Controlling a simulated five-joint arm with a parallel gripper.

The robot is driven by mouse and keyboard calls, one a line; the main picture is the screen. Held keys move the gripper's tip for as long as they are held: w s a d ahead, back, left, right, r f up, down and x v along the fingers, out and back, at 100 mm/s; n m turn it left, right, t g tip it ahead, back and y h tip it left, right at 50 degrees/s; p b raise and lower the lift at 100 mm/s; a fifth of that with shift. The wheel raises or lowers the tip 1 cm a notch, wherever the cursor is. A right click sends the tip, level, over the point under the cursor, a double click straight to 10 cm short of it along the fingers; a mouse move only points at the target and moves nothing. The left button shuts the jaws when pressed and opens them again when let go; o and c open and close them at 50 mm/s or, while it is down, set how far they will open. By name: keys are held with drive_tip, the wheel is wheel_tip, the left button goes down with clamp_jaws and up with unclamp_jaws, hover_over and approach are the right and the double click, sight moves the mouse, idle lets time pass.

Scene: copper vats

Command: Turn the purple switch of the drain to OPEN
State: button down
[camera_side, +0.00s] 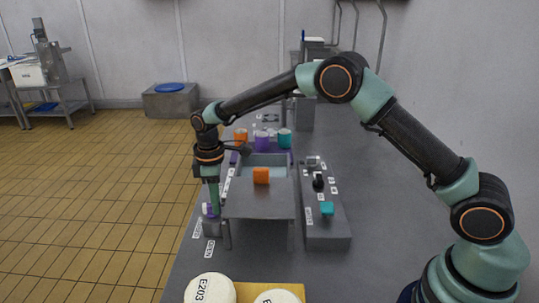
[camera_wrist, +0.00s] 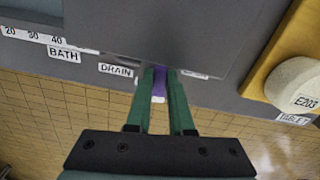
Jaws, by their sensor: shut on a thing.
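The purple switch (camera_wrist: 159,84) of the drain shows between my two green fingers in the wrist view, beside the DRAIN label (camera_wrist: 116,70). My gripper (camera_wrist: 161,72) is shut on it, with one finger on each side. In the side view my gripper (camera_side: 211,203) points down at the left side of the grey vat stand, and a bit of the purple switch (camera_side: 206,210) shows beside the fingers. The fingers hide most of the switch. A second label (camera_wrist: 194,74) right of the fingers is too small to read, so I cannot tell which setting the switch is at.
A control panel with a black knob (camera_side: 318,182) and a teal switch (camera_side: 327,208) lies to the right. A white E203 tablet (camera_side: 210,289) is near the front.

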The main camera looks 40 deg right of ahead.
drive_tip(key=n, duration=0.4)
drive_tip(key=shift+w, duration=0.25)
drive_tip(key=n, duration=0.4)
drive_tip(key=shift+w, duration=0.15)
drive_tip(key=n, duration=0.4)
drive_tip(key=shift+w+r, duration=0.1)
drive_tip(key=shift+w, duration=0.1)
drive_tip(key=shift+w+a+n, duration=0.15)
drive_tip(key=shift+n, duration=1.95)
drive_tip(key=c, duration=0.8)
unclamp_jaws()
wheel_tip(320, 180, up, 12)
